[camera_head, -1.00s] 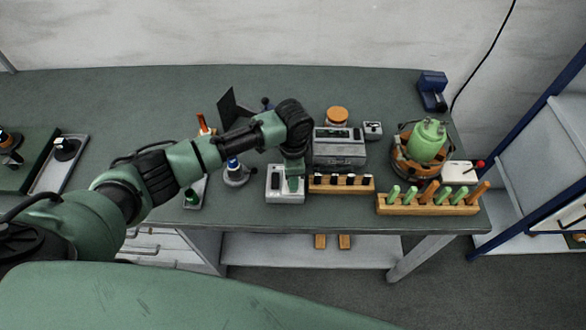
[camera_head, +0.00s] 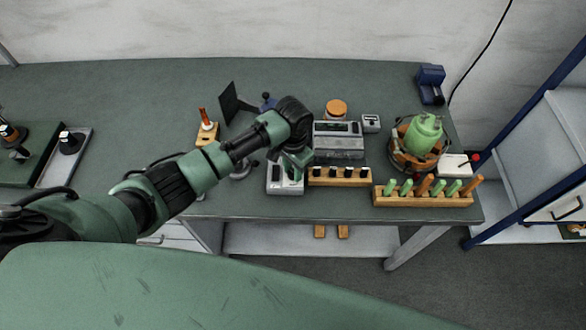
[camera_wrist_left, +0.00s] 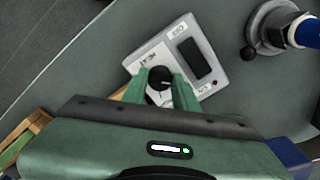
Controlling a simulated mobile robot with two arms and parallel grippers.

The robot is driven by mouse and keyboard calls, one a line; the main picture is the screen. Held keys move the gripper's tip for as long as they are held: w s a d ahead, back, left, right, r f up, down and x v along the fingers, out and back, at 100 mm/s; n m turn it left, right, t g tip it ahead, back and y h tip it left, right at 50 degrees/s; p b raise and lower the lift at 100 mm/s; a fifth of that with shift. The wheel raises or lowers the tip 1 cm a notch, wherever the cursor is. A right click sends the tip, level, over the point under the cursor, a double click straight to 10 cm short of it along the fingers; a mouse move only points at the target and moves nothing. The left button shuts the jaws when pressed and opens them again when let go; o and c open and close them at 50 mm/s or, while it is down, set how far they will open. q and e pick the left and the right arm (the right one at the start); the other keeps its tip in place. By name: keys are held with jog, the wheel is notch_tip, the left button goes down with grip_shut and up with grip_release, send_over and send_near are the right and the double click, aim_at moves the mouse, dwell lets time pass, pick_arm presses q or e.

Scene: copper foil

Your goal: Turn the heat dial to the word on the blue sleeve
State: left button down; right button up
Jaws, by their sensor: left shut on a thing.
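A pale control box (camera_head: 284,188) sits near the table's front edge. In the left wrist view the box (camera_wrist_left: 197,32) has a dark window, a small red light, several labels too small to read surely, and a round black dial (camera_wrist_left: 159,76). My left gripper (camera_wrist_left: 158,84) is shut on the dial, one green finger on each side. In the head view the left gripper (camera_head: 296,172) is over the box's right side. The blue sleeve (camera_wrist_left: 308,32) stands on a round metal base at the wrist view's top right; its word is not readable. My right gripper is not seen.
A wooden rack with black-topped pieces (camera_head: 340,182) stands close to the box's right. Behind it is a grey device (camera_head: 338,147). A wooden rack of green and brown handles (camera_head: 423,200) is farther right. The table's left middle is mostly clear.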

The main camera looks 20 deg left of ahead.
pick_arm(q)
jog(key=shift+w+r, duration=0.1)
dwell(0.4)
jog(key=c, duration=1.1)
grip_release()
notch_tip(320, 180, up, 8)
jog(key=shift+f+b, duration=0.15)
jog(key=shift+b, duration=0.8)
